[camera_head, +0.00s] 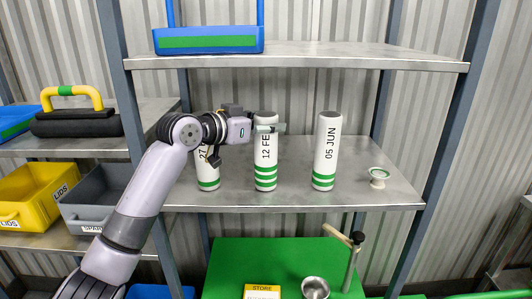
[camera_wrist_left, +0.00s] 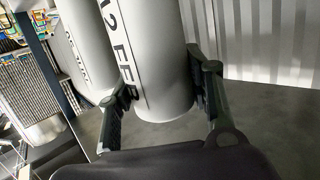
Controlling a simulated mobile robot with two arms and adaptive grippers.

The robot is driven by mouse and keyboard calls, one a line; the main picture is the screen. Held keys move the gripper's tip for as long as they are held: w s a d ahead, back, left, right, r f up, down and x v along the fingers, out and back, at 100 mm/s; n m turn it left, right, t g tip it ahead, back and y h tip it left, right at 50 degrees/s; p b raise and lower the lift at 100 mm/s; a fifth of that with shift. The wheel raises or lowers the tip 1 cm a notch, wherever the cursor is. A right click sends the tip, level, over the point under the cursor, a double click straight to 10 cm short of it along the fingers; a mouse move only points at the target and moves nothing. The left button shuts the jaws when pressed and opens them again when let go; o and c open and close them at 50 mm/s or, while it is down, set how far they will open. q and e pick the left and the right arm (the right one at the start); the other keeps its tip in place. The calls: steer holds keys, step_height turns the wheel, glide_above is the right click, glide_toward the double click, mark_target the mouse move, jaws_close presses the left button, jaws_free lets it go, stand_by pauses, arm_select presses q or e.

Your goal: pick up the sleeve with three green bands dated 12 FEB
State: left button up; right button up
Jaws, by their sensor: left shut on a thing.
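The white sleeve dated 12 FEB (camera_head: 265,155), with three green bands near its base, stands upright on the middle metal shelf (camera_head: 385,190). Part of its date is hidden by my gripper. My left gripper (camera_head: 268,128) is at its upper part with the jaws shut on it. The left wrist view shows the sleeve (camera_wrist_left: 160,70) between the two fingers (camera_wrist_left: 160,105). A sleeve whose date starts with 27 (camera_head: 207,175) stands to the left, partly behind my gripper. A sleeve dated 05 JUN (camera_head: 326,150), with two green bands, stands to the right. My right gripper is not in view.
A blue tray (camera_head: 208,40) is on the shelf above. Yellow (camera_head: 35,195) and grey bins (camera_head: 90,205) are at left. A green bench (camera_head: 225,270) with a lever is below.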

arm_select(q)
jaws_close()
steer(key=shift+r, duration=0.2)
stand_by(0.5)
